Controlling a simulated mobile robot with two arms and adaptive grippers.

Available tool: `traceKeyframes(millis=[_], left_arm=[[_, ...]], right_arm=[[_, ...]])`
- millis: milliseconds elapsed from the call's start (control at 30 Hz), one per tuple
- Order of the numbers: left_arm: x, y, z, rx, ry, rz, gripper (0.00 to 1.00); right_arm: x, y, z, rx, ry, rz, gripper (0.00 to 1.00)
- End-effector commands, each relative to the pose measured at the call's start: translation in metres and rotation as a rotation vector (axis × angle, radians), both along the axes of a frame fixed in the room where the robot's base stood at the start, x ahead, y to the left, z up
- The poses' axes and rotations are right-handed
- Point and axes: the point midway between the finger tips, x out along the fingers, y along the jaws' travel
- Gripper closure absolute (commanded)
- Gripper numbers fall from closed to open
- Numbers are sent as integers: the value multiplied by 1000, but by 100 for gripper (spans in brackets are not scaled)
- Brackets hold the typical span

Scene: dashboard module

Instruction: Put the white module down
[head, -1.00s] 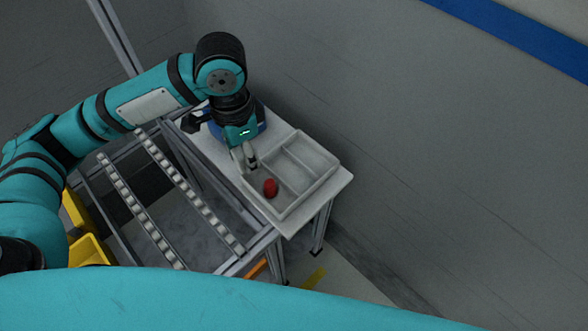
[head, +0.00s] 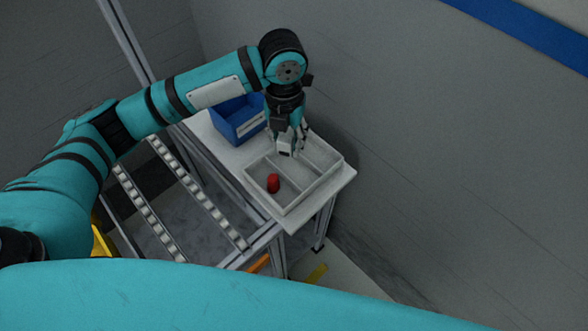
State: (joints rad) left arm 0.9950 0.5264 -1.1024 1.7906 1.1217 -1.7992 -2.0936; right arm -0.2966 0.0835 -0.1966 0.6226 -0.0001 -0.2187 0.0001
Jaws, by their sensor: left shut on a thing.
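My left gripper (head: 290,141) points down over the back part of the grey divided tray (head: 317,190). It is shut on the white module (head: 285,150), a small pale block seen at its fingertips. The fingers partly hide the module. I cannot tell whether the module touches the tray floor or a divider. My right gripper is not in view.
A red part (head: 273,183) sits in the tray's left compartment. A blue bin (head: 239,119) stands behind the tray on the white table (head: 291,226). A roller rack (head: 200,200) is left of the table, and a grey wall (head: 440,170) is right.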

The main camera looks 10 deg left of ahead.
Motion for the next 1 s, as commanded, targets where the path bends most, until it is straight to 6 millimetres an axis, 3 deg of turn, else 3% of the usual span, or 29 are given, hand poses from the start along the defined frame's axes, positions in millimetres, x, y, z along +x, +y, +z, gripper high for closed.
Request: traceKeyframes(millis=[133,333,467,700,1000], left_arm=[[7,-7,-5,6,-4,-284,100],[12,-12,-9,9,-8,-499,100],[12,-13,-22,10,-3,-539,100],[12,-13,-64,10,-5,-542,100],[12,-13,-93,10,-4,-541,100]], right_arm=[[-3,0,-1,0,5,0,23],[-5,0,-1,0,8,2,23],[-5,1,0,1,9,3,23],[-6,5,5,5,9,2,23],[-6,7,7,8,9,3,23]])
